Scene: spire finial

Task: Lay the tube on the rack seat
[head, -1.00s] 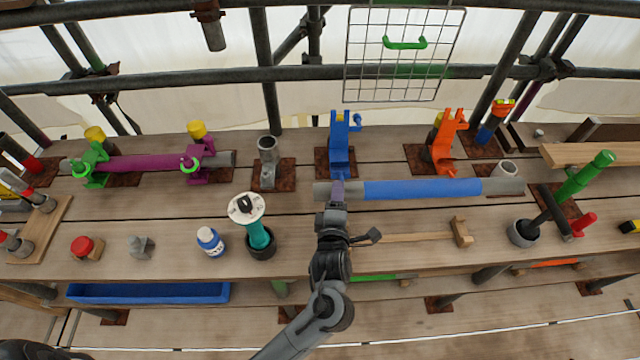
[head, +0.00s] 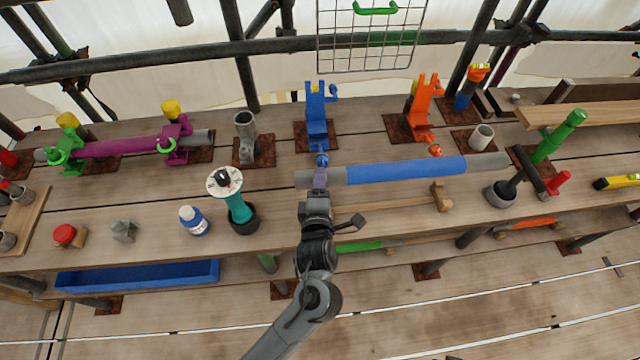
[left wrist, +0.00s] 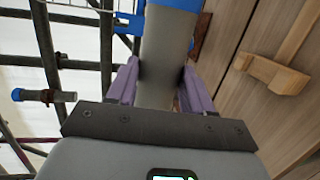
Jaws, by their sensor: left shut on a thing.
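The tube (head: 405,171) is grey with a long blue middle band and lies roughly across the picture in front of the rack. My left gripper (head: 320,178) is shut on its grey left part; in the left wrist view that grey part (left wrist: 164,65) is between the purple fingers. The rack has a blue bracket (head: 318,115) behind the tube's left part and an orange bracket (head: 420,108) behind its right part. The tube appears apart from both brackets' upright bodies; its height over the bench is hard to tell. My right gripper is not in view.
A purple tube (head: 120,147) rests on another rack at left. A teal-handled tool (head: 238,208) and a white bottle (head: 193,220) stand left of my arm. A wooden mallet (head: 440,196) lies in front of the tube. A green-handled tool (head: 558,137) stands at right.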

